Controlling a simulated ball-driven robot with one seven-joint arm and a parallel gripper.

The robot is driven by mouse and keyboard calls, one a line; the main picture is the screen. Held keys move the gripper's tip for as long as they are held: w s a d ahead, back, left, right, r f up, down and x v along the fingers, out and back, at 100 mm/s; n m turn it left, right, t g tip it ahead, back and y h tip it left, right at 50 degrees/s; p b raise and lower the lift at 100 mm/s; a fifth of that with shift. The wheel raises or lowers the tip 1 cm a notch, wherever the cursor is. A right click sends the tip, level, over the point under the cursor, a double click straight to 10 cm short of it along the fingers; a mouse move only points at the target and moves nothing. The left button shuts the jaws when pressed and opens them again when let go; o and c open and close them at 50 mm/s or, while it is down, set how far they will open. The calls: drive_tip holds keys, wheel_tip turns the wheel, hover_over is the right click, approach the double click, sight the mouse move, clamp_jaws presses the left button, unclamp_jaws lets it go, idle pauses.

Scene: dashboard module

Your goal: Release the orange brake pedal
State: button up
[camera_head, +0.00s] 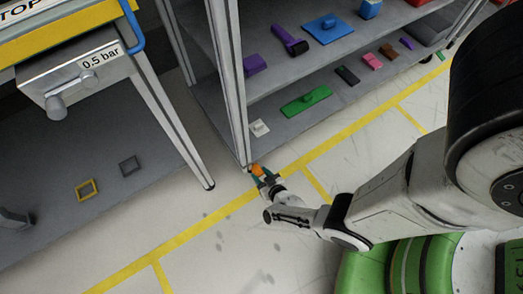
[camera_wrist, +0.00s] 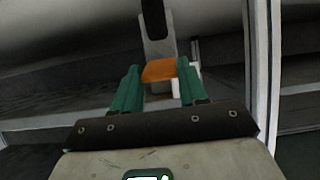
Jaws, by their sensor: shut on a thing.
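The orange brake pedal (camera_head: 257,169) is small and low down, at the foot of the shelf's front post in the head view. In the wrist view the orange pedal (camera_wrist: 159,70) lies between the tips of my two green fingers, below a grey upright part with a dark slot. My gripper (camera_head: 266,178) reaches it from the lower right in the head view. In the wrist view my gripper (camera_wrist: 158,84) is shut on the pedal, one finger at each side. The far side of the pedal is hidden.
A shelf rack (camera_head: 270,112) with several coloured parts stands behind the pedal, its metal post (camera_head: 238,90) close to my gripper. A table (camera_head: 160,105) with a 0.5 bar box (camera_head: 85,75) stands at left. The floor with yellow lines (camera_head: 200,225) is clear in front.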

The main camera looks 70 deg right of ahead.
drive_tip(key=shift+w+d+r, duration=0.1)
drive_tip(key=shift+w+r, duration=0.15)
idle(0.3)
drive_tip(key=o, duration=1.1)
drive_tip(key=shift+c, duration=0.2)
drive_tip(key=shift+s+f, duration=0.1)
drive_tip(key=p+v, duration=0.6)
drive_tip(key=v, duration=0.4)
drive_tip(key=shift+s+r, duration=0.2)
drive_tip(key=shift+r, duration=0.1)
